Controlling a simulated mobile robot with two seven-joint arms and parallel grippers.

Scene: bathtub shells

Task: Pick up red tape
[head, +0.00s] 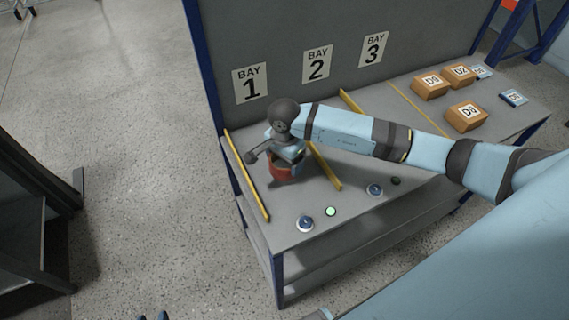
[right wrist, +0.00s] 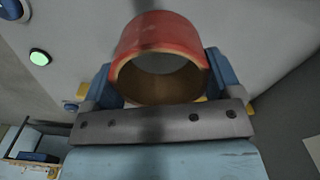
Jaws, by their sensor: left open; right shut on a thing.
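The red tape (head: 281,174) is a roll with a tan inner core, in bay 1 of the grey bench (head: 290,238). My right gripper (head: 288,158) comes in over the bench from the right and is shut on the tape. In the right wrist view the red roll (right wrist: 160,35) sits between the two blue fingers, its open hole facing the camera. I cannot tell whether the tape touches the bench or hangs just above it. My left gripper (head: 153,317) shows only as two blue fingertips, apart and empty, at the bottom edge.
Yellow dividers (head: 325,167) separate the bays. Round buttons (head: 305,222) and a lit green one (head: 331,211) line the front edge. Several cardboard boxes (head: 466,117) stand at the right end. A back panel with bay signs (head: 250,83) rises behind. A dark frame (head: 35,205) stands left.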

